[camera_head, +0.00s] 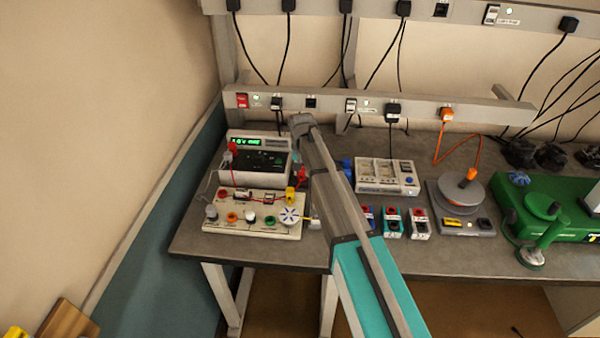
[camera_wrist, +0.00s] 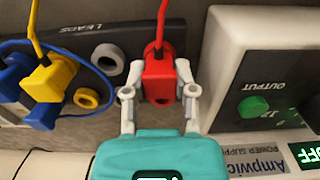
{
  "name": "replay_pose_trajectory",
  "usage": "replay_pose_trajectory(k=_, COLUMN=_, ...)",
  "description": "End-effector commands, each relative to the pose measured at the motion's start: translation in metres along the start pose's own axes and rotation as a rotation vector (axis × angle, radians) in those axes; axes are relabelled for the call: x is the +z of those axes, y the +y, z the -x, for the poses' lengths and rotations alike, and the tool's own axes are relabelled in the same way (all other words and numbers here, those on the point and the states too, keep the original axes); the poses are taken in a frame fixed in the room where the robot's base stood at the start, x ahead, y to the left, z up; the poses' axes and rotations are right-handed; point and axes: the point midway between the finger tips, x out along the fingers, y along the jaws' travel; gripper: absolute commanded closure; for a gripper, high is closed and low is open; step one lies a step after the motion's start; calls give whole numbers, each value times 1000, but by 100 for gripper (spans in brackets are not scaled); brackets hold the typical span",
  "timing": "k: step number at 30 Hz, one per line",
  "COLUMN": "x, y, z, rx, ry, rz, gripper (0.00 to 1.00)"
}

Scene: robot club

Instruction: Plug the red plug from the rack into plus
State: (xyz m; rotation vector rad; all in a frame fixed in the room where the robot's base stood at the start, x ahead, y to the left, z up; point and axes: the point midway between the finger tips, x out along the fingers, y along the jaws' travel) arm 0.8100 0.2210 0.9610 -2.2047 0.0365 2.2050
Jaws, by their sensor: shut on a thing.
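My gripper (camera_wrist: 160,82) has its two pale fingers shut on either side of a red plug (camera_wrist: 157,68), in the wrist view. The plug is upright with a red lead rising from its top. It is at the dark rack marked LEADS (camera_wrist: 92,33); I cannot tell whether it is still seated there. The power supply (camera_wrist: 222,75) is on the right, with an OUTPUT label and a green round part (camera_wrist: 252,106). No plus mark is readable.
A yellow plug (camera_wrist: 47,80) and blue plugs (camera_wrist: 40,112) with leads are left of the gripper. In the head view a white terminal board (camera_head: 250,228) lies in front of the supply. A meter unit (camera_head: 385,178) and a green machine (camera_head: 560,215) are to the right.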

Motion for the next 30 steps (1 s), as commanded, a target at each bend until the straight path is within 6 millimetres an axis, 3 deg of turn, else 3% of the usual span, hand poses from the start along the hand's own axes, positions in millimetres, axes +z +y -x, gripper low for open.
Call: replay_pose_trajectory(k=30, x=0, y=0, z=12, rx=0, ry=0, rz=0, gripper=100)
